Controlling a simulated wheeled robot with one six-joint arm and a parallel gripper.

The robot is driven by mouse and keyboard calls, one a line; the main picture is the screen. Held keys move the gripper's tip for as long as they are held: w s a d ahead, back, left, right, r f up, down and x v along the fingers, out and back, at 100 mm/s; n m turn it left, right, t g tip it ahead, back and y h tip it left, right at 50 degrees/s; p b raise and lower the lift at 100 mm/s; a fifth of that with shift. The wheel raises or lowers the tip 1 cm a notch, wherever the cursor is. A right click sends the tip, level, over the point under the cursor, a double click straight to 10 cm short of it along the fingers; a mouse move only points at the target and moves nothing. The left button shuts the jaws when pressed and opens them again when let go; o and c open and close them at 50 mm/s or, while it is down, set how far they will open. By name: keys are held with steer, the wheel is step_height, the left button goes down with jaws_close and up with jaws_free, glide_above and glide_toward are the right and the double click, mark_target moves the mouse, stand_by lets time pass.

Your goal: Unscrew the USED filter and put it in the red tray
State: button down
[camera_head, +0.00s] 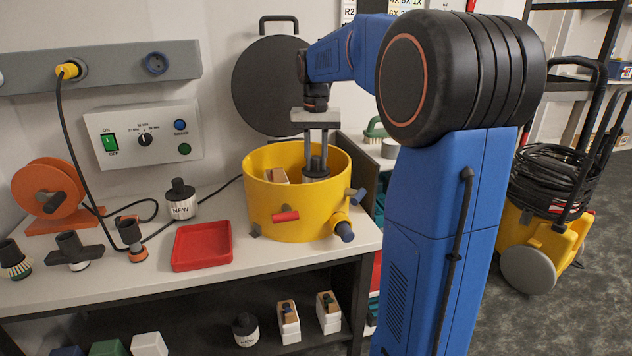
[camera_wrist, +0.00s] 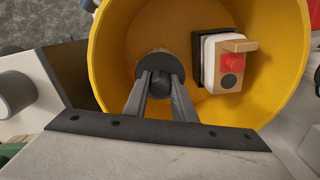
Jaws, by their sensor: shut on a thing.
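My gripper (camera_head: 315,163) reaches down into the yellow drum (camera_head: 282,215) on the bench. Its fingers are shut on the dark top of a filter (camera_head: 316,175) inside the drum. The wrist view shows the fingers (camera_wrist: 158,88) closed on the knob of this round filter (camera_wrist: 153,66), near the drum's wall. Its label is not readable, and its lower part is hidden. The empty red tray (camera_head: 202,246) lies on the bench, left of the drum. A filter marked NEW (camera_head: 181,202) stands behind the tray.
A white and tan block with a red part (camera_wrist: 228,62) is inside the drum beside the filter. A control box (camera_head: 144,135) is on the wall. An orange reel (camera_head: 46,190) and nozzles (camera_head: 72,252) stand at the left.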

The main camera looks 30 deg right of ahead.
steer(key=n, duration=1)
steer(key=c, duration=1.4)
jaws_free()
steer(key=shift+c, duration=0.2)
